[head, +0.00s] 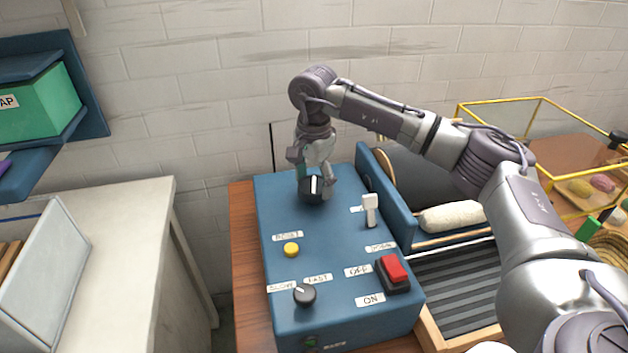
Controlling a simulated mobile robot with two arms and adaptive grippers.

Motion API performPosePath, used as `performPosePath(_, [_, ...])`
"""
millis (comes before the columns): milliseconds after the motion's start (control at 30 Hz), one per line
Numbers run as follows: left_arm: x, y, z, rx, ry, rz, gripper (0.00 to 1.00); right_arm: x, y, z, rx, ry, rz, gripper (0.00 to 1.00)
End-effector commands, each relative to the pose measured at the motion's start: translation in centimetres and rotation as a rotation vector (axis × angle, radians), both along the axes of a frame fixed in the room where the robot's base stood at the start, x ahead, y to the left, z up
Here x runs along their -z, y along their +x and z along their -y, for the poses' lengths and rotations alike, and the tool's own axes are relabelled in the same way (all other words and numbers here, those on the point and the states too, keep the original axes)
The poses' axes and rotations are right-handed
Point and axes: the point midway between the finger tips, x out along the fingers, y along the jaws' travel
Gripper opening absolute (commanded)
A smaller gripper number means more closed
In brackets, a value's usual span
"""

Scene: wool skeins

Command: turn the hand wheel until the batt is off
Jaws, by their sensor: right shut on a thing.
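A blue machine box (340,255) stands on a wooden table. My right gripper (314,180) points down at the far left of its top, shut on a black knob (312,194) with a white mark. The knob is partly hidden by the fingers; I cannot tell whether it is the hand wheel. A cream, fluffy roll (452,216), which looks like the batt, lies to the right of the box, in front of a dark drum-like part (412,180). My right arm hides some of that area. My left gripper is not in view.
The box top has a white lever (370,210), yellow button (291,250), red switch (394,270) and slow-fast dial (304,294). A ridged dark tray (455,290) lies right. A yellow-framed case (540,100) stands behind my arm. A white cabinet (110,240) is left.

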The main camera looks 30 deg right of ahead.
Motion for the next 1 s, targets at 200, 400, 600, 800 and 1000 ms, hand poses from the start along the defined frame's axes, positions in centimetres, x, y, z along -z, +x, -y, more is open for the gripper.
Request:
performPosePath(200, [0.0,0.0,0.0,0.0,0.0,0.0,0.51,-0.1,0.1,0.0,0.001,0.001,0.004,0.94])
performPosePath(400, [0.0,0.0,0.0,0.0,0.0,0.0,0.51,-0.1,0.0,0.0,0.001,0.001,0.002,0.98])
performPosePath(600, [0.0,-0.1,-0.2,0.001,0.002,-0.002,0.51,-0.3,0.0,0.0,0.001,0.001,0.002,0.98])
performPosePath(800, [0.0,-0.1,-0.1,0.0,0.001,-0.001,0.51,-3.0,0.1,0.0,0.002,0.0,0.005,0.98])
performPosePath(1000, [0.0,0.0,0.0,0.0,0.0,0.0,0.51,-7.4,0.1,0.0,0.001,0.001,0.007,0.98])
